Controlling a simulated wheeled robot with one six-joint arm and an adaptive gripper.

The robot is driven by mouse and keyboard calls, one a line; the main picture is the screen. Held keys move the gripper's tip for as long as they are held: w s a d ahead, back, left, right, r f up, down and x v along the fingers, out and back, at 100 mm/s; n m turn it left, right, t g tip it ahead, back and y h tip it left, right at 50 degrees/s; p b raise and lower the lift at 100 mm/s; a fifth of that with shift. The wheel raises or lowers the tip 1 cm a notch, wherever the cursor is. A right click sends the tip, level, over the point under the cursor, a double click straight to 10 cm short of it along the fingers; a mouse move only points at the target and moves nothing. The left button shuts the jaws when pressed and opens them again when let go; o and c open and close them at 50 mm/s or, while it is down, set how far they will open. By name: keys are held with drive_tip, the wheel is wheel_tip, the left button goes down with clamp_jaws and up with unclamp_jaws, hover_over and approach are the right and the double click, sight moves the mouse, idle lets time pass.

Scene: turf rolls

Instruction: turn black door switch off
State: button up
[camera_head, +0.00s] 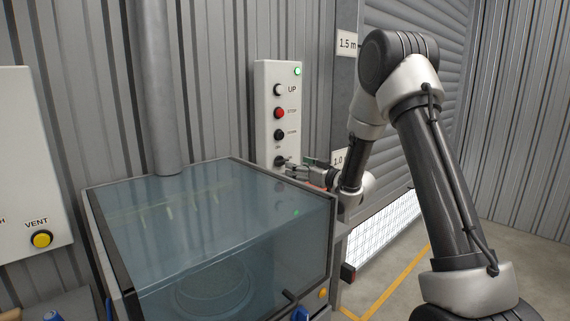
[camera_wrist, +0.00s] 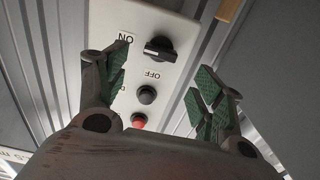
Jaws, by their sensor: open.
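The black door switch (camera_head: 280,161) is a rotary knob, lowest on the white control panel (camera_head: 264,105). In the upside-down wrist view, the black switch (camera_wrist: 159,48) shows its bar lying nearly level, with its left end toward the ON label (camera_wrist: 125,39). The OFF label (camera_wrist: 153,75) sits below it in that picture. My gripper (camera_head: 297,168) is close in front of the switch; the wrist view shows my gripper (camera_wrist: 163,82) open, its green-padded fingers on either side, apart from the knob. Whether a fingertip touches the panel cannot be told.
The panel also has a white UP button (camera_head: 278,89), a red STOP button (camera_head: 279,112) and a black button (camera_head: 279,134). A glass-topped cabinet (camera_head: 210,215) stands below left of my gripper. The shutter door (camera_head: 415,115) is to the right.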

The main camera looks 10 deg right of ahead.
sight(284, 162)
drive_tip(key=x, duration=0.7)
drive_tip(key=shift+w+a, duration=0.15)
drive_tip(key=shift+w, duration=0.05)
drive_tip(key=shift+c, duration=0.2)
drive_tip(key=c, duration=1)
